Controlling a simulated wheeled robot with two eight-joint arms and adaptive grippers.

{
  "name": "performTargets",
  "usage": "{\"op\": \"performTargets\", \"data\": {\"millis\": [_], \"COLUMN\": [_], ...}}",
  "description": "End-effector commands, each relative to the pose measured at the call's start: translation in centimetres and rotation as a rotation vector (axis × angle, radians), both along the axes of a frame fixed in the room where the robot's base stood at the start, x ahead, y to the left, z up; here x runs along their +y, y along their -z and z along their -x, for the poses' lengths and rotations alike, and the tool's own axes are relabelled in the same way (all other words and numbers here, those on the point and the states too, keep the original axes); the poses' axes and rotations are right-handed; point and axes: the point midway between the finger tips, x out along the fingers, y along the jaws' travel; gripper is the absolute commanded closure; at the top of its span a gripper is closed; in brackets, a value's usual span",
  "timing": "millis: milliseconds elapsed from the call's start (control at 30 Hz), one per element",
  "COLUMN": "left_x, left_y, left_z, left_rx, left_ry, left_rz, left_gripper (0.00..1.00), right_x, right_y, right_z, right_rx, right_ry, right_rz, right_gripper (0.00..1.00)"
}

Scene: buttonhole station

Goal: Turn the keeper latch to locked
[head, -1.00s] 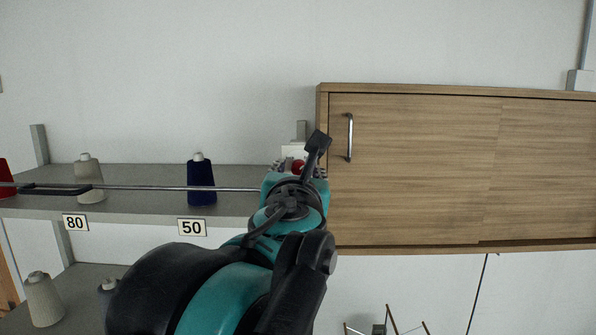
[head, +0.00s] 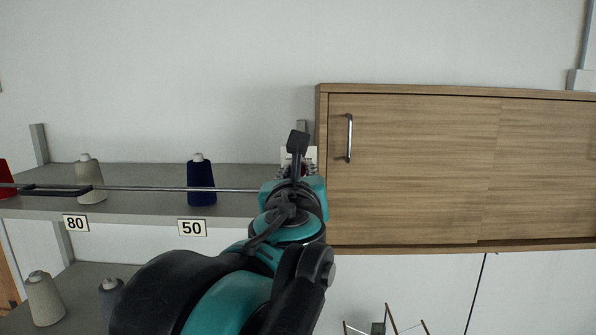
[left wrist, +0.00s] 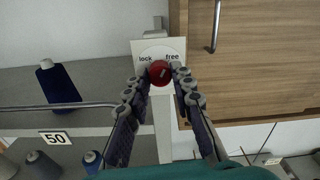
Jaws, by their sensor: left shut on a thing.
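The keeper latch is a round red knob (left wrist: 159,72) on a white plate (left wrist: 143,50) marked "lock" at left and "free" at right. A pale line on the knob leans up and to the right, toward the "free" side. My left gripper (left wrist: 160,76) is shut on the knob, with one finger on each side of it. In the head view my left gripper (head: 296,172) is at the plate beside the cabinet, and my wrist hides most of the knob. My right gripper is in neither view.
A wooden cabinet (head: 410,170) with a metal handle (head: 349,138) stands close on the right. On the left, a grey shelf (head: 130,208) holds a blue cone (head: 201,182) and a beige cone (head: 90,180). A thin metal rail (head: 150,188) runs along its front.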

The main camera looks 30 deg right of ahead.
Motion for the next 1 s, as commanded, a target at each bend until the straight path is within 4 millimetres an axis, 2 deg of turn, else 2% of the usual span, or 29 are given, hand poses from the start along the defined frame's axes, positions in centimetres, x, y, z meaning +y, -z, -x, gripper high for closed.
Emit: {"op": "performTargets", "data": {"millis": [1000], "left_x": [0.0], "left_y": [-0.1], "left_z": [0.0], "left_rx": [0.498], "left_ry": [0.0], "left_rz": [0.814], "left_gripper": [1.0], "right_x": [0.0], "right_y": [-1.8], "right_z": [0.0], "right_rx": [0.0], "right_ry": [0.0], "right_rz": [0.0], "right_gripper": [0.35]}}
